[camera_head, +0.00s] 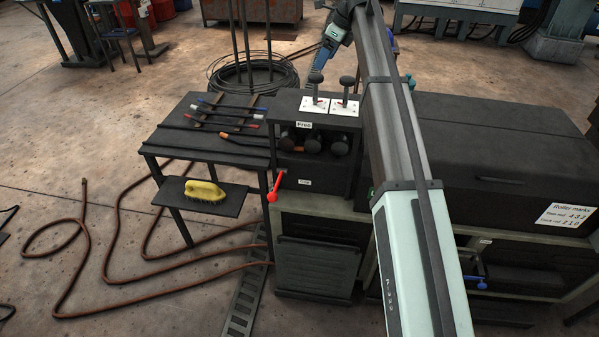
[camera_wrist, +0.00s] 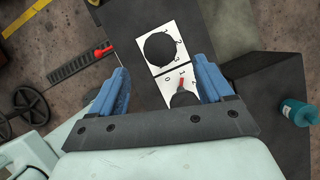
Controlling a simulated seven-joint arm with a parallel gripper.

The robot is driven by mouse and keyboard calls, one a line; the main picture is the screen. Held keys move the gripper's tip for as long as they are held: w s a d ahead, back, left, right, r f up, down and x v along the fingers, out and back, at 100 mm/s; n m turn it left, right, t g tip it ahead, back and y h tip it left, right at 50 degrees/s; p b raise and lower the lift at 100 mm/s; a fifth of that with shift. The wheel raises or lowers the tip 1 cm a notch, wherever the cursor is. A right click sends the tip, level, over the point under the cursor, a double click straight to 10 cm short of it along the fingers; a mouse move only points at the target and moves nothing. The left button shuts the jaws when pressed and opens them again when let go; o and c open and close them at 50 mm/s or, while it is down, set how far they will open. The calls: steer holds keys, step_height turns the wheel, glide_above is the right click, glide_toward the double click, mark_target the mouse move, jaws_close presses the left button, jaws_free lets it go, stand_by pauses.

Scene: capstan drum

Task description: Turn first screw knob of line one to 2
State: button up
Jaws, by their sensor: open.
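Two black knobs stand on white numbered plates on top of a dark box (camera_head: 282,104). In the head view the left knob (camera_head: 316,77) and the right knob (camera_head: 347,81) rise on thin stems. In the wrist view one round knob (camera_wrist: 159,49) sits on the upper plate. The other knob (camera_wrist: 186,98) is partly hidden by my gripper's crossbar, with a red pointer (camera_wrist: 182,83) beside it among digits. My gripper (camera_wrist: 163,80) is open, its blue fingers apart on either side of the lower plate. Whether they touch anything I cannot tell.
A red-handled lever (camera_head: 273,188) hangs at the box's front left. A dark side table (camera_head: 180,150) holds several tools, and a yellow brush (camera_head: 205,191) lies on a lower shelf. A roller marks sign (camera_head: 566,216) is at right. A teal bottle (camera_wrist: 299,112) stands at right.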

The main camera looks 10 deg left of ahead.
steer(key=w+v, duration=0.1)
steer(key=v, duration=0.6)
steer(key=s+a+f+n+y, duration=0.1)
steer(key=s+a+f+n, duration=0.1)
steer(key=s+a+f, duration=0.5)
steer(key=s+a+f+n+t+y, duration=0.1)
steer(key=s+a+f+n, duration=0.25)
steer(key=f, duration=0.45)
steer(key=s+a+f+n+y, duration=0.1)
steer(key=s+a+f+n, duration=0.1)
steer(key=s+a+f, duration=0.35)
steer(key=s+d+f, duration=0.1)
steer(key=d+f, duration=0.3)
steer(key=f, duration=0.4)
steer(key=s+d+f+n+h, duration=0.1)
steer(key=d+f, duration=0.3)
steer(key=f, duration=0.5)
steer(key=shift+s+d+g+h, duration=0.2)
steer(key=shift+s+g+h, duration=0.15)
steer(key=shift+s, duration=0.2)
steer(key=shift+f+n, duration=0.1)
steer(key=shift+n, duration=0.15)
